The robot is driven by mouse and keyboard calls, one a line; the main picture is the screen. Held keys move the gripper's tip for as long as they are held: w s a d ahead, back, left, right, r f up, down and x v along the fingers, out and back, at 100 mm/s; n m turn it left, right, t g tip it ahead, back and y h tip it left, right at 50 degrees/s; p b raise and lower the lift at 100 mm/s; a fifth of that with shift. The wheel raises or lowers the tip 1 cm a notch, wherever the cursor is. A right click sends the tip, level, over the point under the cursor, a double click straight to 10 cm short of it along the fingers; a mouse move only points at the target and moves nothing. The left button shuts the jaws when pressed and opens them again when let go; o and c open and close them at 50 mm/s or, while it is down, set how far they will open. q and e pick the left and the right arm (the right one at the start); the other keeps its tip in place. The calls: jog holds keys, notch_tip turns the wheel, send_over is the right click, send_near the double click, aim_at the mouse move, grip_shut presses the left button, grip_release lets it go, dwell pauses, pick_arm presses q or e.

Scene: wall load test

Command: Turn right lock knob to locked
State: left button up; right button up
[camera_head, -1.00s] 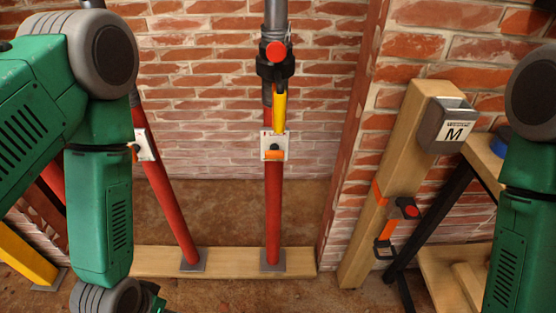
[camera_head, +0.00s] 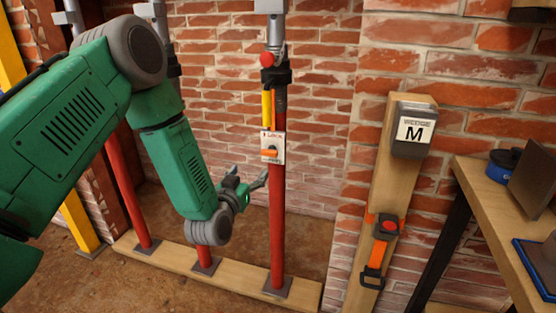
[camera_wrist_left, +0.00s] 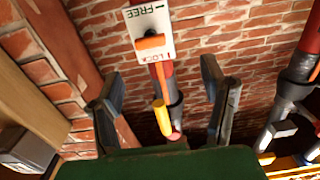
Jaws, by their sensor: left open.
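The right lock knob (camera_head: 269,153) has an orange handle on a white plate (camera_head: 279,143) fixed to the right red post (camera_head: 277,220). The knob also shows in the left wrist view (camera_wrist_left: 150,42), lying crosswise on the plate between the words FREE and LOCK. My left gripper (camera_head: 247,183) is just left of the post and a little below the plate. In the left wrist view its two fingers (camera_wrist_left: 160,88) are spread wide and empty, with the knob beyond them. It appears apart from the knob. My right gripper is not in view.
A yellow lever (camera_head: 267,108) hangs above the plate. Other red posts (camera_head: 122,180) stand left on a wooden sill (camera_head: 245,283). Right are a timber post (camera_head: 385,180) with a WEDGE M box (camera_head: 414,130), an orange-strapped clamp (camera_head: 385,228) and a bench (camera_head: 490,215).

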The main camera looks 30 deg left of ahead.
aim_at(270, 153)
pick_arm(q)
jog(key=w, duration=0.3)
jog(key=w+b, duration=0.1)
jog(key=w, duration=0.2)
jog(key=w+d+r+b, duration=0.1)
jog(key=w, duration=0.3)
jog(key=w+a, duration=0.1)
jog(key=w+a+f, duration=0.1)
jog(key=a, duration=0.1)
jog(key=shift+w+a+b, duration=0.1)
jog(key=shift+w+b, duration=0.1)
jog(key=shift+b, duration=0.1)
jog(key=shift+w+a+f, duration=0.1)
jog(key=shift+a+f, duration=0.05)
jog(key=shift+d+r, duration=0.4)
jog(key=shift+d, duration=0.15)
jog(key=shift+c, duration=1.3)
jog(key=shift+s+d+r, duration=0.2)
jog(key=shift+d, duration=0.25)
jog(key=c, duration=0.9)
jog(key=shift+a+f, duration=0.15)
jog(key=shift+a, duration=0.25)
jog(key=shift+c, duration=0.2)
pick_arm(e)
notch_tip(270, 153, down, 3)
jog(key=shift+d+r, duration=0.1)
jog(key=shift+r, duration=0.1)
